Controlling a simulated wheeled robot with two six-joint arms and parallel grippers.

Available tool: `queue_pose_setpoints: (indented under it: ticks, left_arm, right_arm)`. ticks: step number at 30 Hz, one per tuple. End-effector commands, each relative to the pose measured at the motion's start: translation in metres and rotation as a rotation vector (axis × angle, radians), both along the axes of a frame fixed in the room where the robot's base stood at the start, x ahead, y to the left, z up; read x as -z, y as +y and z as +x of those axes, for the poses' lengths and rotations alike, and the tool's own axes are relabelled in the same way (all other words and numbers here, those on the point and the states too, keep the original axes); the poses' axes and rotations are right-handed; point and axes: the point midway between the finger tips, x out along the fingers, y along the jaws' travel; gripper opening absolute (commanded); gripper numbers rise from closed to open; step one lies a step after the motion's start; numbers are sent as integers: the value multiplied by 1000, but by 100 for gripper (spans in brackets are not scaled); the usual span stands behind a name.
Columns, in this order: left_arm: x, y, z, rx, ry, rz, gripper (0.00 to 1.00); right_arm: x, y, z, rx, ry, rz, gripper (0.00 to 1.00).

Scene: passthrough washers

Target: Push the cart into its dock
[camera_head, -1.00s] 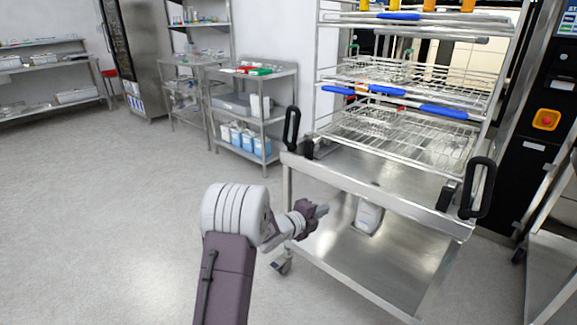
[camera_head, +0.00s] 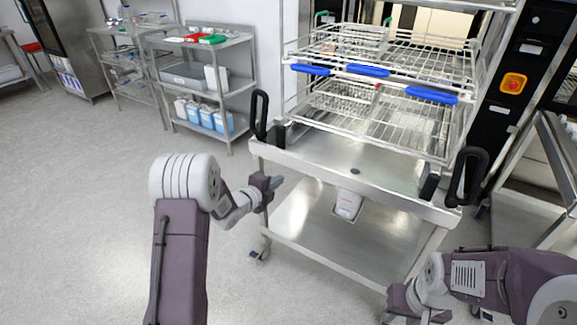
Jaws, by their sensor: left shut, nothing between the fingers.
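The steel cart (camera_head: 330,151) stands ahead of me, carrying a wire rack (camera_head: 400,60) with blue-handled baskets. It has an upright black handle at its left (camera_head: 259,116) and another at its right (camera_head: 467,177). My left gripper (camera_head: 277,182) is shut and empty, near the cart's left front post, below the left handle; I cannot tell whether it touches. My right gripper (camera_head: 428,317) is at the bottom edge, in front of the cart's right side, its fingers mostly cut off. A dark machine with a red button (camera_head: 513,83) stands behind the cart; the dock itself is largely hidden.
A steel shelf cart (camera_head: 205,95) with bottles and trays stands behind on the left, beside another shelf (camera_head: 125,70). A steel table (camera_head: 548,160) stands close on the right. The floor (camera_head: 80,210) at left is clear.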

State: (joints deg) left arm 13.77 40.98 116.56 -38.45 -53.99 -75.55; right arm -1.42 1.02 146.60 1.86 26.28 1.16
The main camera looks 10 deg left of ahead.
Motion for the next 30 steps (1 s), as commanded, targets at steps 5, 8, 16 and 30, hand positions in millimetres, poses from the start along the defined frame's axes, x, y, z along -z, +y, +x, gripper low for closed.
queue_pose_setpoints:
  ticks: [5,8,16,30]
  left_arm:
    - [16,-12,36,2,-3,1,0]
    - [15,-17,52,2,-4,0,0]
    - [15,-24,73,-1,-1,0,0]
    - [14,-25,78,-2,-2,0,0]
  right_arm:
    - [13,0,-1,0,3,0,36]
    - [14,0,-1,0,3,0,36]
    - [16,0,-1,0,3,0,36]
    - [16,0,-1,0,3,0,36]
